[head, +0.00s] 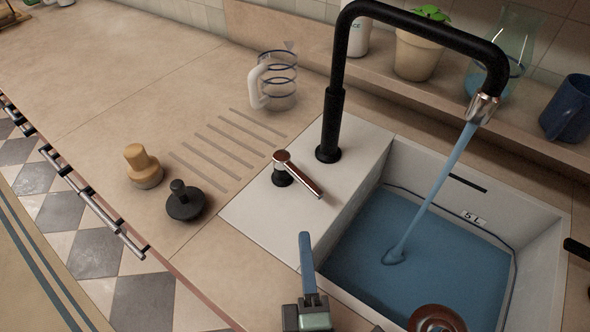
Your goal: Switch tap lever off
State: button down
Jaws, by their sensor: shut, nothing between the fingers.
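The tap lever (303,179) is a shiny brown-and-metal handle on a short black base, on the white ledge left of the sink. It points toward the lower right. The black tap (336,115) arches over the basin. A blue stream of water (433,190) runs from its metal spout (483,108) into the sink (545,265), where blue water stands. My gripper (305,240) is at the bottom centre, in front of the lever and apart from it in the picture. Its blue finger points up; its fingers are shut and hold nothing.
A wooden-topped stopper (145,166) and a black knobbed disc (186,201) stand on the counter at left. A glass jug (278,80) stands behind the drain grooves. A plant pot (418,52) and a blue mug (568,108) are on the back ledge. The left counter is mostly clear.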

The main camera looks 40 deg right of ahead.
jog(key=shift+s+a+b, duration=0.15)
jog(key=shift+s+b, duration=0.05)
jog(key=shift+s, duration=0.45)
jog(key=shift+s+a+b, duration=0.15)
jog(key=shift+s, duration=0.5)
